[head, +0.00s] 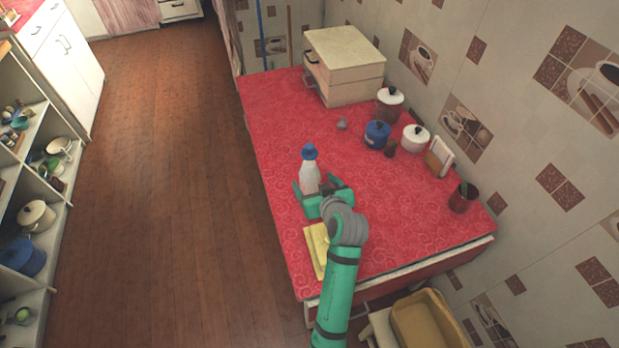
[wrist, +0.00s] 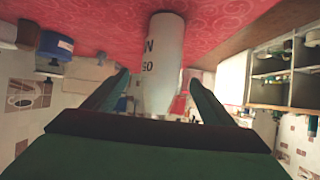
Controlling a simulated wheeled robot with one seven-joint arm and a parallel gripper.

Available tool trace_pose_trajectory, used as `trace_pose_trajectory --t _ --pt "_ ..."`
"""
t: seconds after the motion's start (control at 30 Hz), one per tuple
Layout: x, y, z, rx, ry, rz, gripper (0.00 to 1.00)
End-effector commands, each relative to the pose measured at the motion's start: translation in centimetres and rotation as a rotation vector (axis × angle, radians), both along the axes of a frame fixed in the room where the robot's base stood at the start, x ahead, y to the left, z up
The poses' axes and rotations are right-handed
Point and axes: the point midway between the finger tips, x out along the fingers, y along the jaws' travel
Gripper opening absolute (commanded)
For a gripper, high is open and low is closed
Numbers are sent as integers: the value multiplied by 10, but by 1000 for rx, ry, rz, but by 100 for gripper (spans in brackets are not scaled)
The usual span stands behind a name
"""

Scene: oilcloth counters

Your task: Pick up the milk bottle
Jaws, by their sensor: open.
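The milk bottle (head: 310,176), white with a blue cap, stands upright on the red patterned counter (head: 275,125). My gripper (head: 319,191) is low over the counter at the bottle, with its green fingers open. In the wrist view the bottle (wrist: 163,62), with dark lettering, appears upside down between the two spread fingers of my gripper (wrist: 158,85). A gap shows on each side of it in that view, and the fingers are not closed on it. The bottle's lower part is partly hidden by my gripper in the head view.
A yellow board-like item (head: 316,248) lies beside my arm. A blue pot (head: 377,134), white-lidded canisters (head: 416,138), a dark red cup (head: 463,197) and a drawer box (head: 345,65) stand toward the wall. The counter's left side is clear.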

Motion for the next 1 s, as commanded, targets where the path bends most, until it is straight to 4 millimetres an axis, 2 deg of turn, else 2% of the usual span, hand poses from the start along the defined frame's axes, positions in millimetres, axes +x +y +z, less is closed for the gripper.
trace_pose_trajectory --t 0.17,0.43,0.77,1.0 --pt "10 5 -8 0 2 3 78" --pt "38 15 -27 1 1 4 78" --pt "43 16 -30 0 0 2 78" --pt "43 16 -30 1 0 3 20"
